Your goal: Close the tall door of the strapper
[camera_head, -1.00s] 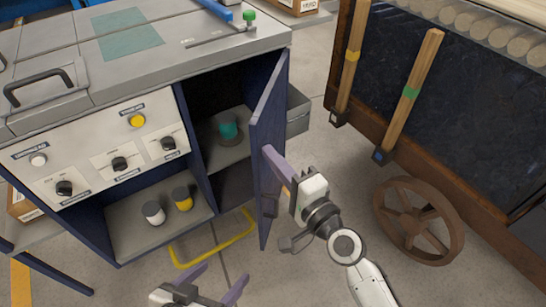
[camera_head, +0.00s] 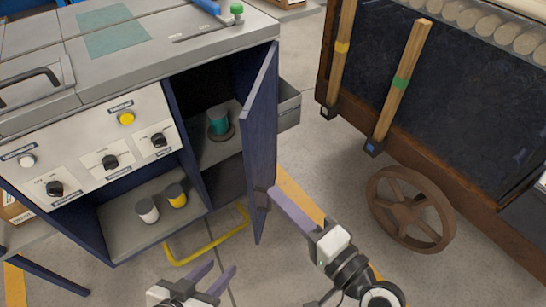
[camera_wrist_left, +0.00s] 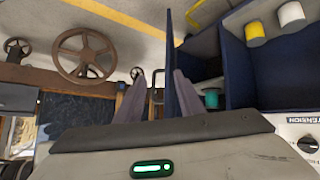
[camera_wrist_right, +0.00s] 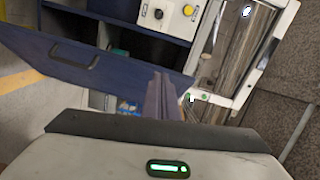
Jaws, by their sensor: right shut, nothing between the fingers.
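The strapper's tall door (camera_head: 260,145) is dark blue and stands open, seen nearly edge-on in the head view. Its outer face with a dark bar handle (camera_wrist_right: 75,55) shows in the right wrist view. The tall compartment behind it holds a teal spool (camera_head: 219,122). My right gripper (camera_head: 273,192) is shut and empty, its fingertips close to the door's lower outer side; I cannot tell whether they touch. My left gripper (camera_head: 220,268) is open and empty, low in front of the cabinet. Its spread fingers also show in the left wrist view (camera_wrist_left: 156,90), near the door's edge.
The open lower bay beside the tall compartment holds a white spool (camera_head: 147,211) and a yellow spool (camera_head: 176,195). A yellow floor outline (camera_head: 210,248) lies in front. A cart with a brown wheel (camera_head: 410,210) stands at right. Floor shows between cart and door.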

